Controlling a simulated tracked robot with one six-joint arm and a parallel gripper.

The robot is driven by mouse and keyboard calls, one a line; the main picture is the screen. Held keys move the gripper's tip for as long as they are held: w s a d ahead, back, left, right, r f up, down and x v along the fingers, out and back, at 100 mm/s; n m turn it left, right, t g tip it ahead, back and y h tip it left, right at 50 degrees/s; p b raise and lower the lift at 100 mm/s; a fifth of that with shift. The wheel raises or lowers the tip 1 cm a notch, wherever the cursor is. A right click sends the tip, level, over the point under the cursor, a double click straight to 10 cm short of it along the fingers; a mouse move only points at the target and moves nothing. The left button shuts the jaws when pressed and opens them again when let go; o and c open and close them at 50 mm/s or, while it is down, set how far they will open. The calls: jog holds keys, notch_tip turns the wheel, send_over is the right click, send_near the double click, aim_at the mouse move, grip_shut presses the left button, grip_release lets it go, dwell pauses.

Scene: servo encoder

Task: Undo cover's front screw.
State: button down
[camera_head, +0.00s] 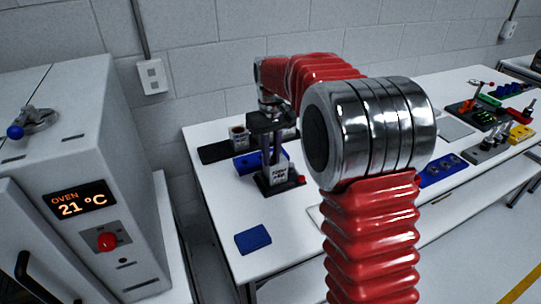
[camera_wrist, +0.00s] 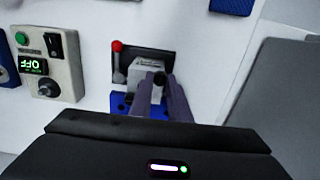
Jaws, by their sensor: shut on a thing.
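The servo unit is a pale grey block with a printed white front (camera_head: 279,174), standing on a black base. In the wrist view its grey cover (camera_wrist: 143,72) shows beyond my fingers. A small dark round piece, which looks like the cover's front screw (camera_wrist: 159,79), sits at the near side of the cover. My gripper (camera_head: 270,160) points down over the unit. In the wrist view my gripper (camera_wrist: 160,86) has its two purple-grey fingers on either side of the dark piece, shut on it. The fingers hide part of the unit, and any screw behind is not clear.
A red-knobbed lever (camera_wrist: 117,47) stands beside the unit. A blue tray (camera_head: 246,164) is behind it and a blue pad (camera_head: 253,239) lies at the table's front left. A grey control box (camera_wrist: 49,66) stands nearby. The oven (camera_head: 80,190) is at left.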

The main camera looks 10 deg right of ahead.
aim_at(271, 161)
dwell(0.4)
jog(key=c, duration=1.6)
grip_release()
jog(key=shift+c, duration=0.2)
jog(key=shift+r, duration=0.1)
notch_tip(271, 161, up, 14)
jog(key=shift+f, duration=0.25)
